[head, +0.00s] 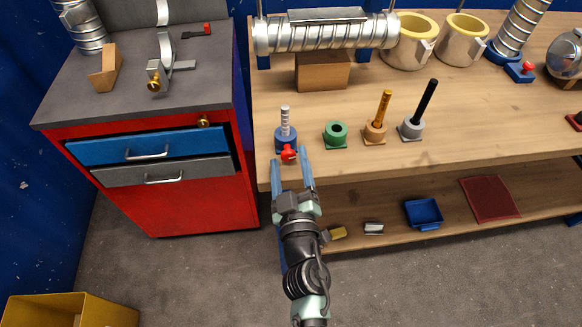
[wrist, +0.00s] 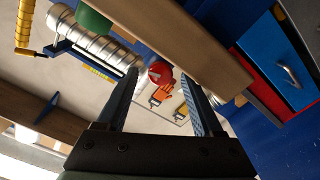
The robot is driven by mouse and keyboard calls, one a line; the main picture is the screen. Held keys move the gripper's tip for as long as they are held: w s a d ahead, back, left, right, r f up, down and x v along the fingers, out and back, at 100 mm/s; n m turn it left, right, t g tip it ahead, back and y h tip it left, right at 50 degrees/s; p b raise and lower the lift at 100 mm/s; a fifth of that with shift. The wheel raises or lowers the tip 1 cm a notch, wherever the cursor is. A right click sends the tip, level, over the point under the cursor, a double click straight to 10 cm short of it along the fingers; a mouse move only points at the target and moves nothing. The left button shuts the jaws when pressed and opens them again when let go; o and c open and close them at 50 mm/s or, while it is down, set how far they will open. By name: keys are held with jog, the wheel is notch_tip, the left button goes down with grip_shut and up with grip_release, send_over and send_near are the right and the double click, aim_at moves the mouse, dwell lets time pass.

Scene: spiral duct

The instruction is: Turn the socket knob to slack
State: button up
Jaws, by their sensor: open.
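The red socket knob (head: 288,154) sticks out from the front of a blue socket (head: 286,138) near the front edge of the workbench. A silver ridged rod (head: 285,118) stands upright in that socket. My gripper (head: 290,157) is open, with one finger on each side of the knob in the head view. In the wrist view the red knob (wrist: 160,74) shows between the fingertips (wrist: 159,76), with a gap on both sides. I cannot tell how far the tips reach over it. The knob's exact angle is hard to read.
To the right are a green socket (head: 336,134), a brown socket (head: 375,133) with an orange rod and a grey socket (head: 411,129) with a black rod. A spiral duct (head: 330,33) lies behind. A red cabinet (head: 200,195) stands at left. A lower shelf (head: 390,212) runs underneath.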

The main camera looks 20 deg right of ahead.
jog(key=m, duration=0.6)
jog(key=s+a+m+b, duration=0.1)
jog(key=s+a+m, duration=0.1)
jog(key=s, duration=1)
jog(key=shift+s+a+b, duration=0.3)
jog(key=shift+a+b, duration=0.1)
jog(key=shift+a, duration=0.25)
jog(key=shift+w, duration=0.1)
